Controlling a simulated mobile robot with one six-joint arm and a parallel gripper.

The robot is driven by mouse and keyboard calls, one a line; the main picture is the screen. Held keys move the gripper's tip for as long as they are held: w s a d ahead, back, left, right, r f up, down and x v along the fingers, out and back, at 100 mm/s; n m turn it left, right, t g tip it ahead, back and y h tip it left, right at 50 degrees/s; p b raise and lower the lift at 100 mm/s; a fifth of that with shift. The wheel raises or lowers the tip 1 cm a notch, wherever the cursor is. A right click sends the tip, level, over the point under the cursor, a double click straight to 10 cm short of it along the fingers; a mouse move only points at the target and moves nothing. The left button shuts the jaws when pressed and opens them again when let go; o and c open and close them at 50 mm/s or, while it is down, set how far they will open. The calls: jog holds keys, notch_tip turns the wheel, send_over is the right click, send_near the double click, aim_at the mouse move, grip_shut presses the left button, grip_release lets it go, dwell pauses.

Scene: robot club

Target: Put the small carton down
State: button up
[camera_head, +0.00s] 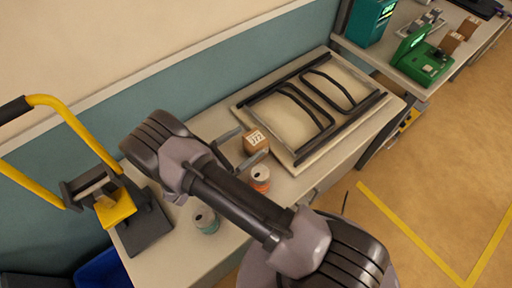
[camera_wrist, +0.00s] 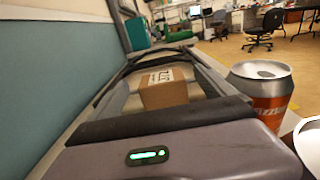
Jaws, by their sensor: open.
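The small carton (camera_head: 256,141) is a brown box with a white printed label. It appears to stand upright on the light table top (camera_head: 180,242), beside the framed board. In the wrist view the carton (camera_wrist: 164,90) sits straight ahead, between the two fingers. My gripper (camera_head: 242,148) is open, with one finger on each side of the carton. I cannot tell whether either finger touches it. Its lower part is partly hidden in the wrist view.
An orange can (camera_head: 260,178) stands close to the near finger; it is large at right in the wrist view (camera_wrist: 264,92). A teal can (camera_head: 206,219) stands nearer the front. A framed board with black handles (camera_head: 288,122) lies behind. A yellow-handled press (camera_head: 116,208) stands left.

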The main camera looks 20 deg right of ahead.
jog(key=x, duration=0.5)
jog(key=b+x, duration=0.1)
jog(key=x, duration=0.1)
jog(key=shift+d+f, duration=0.25)
jog(key=shift+f, duration=0.1)
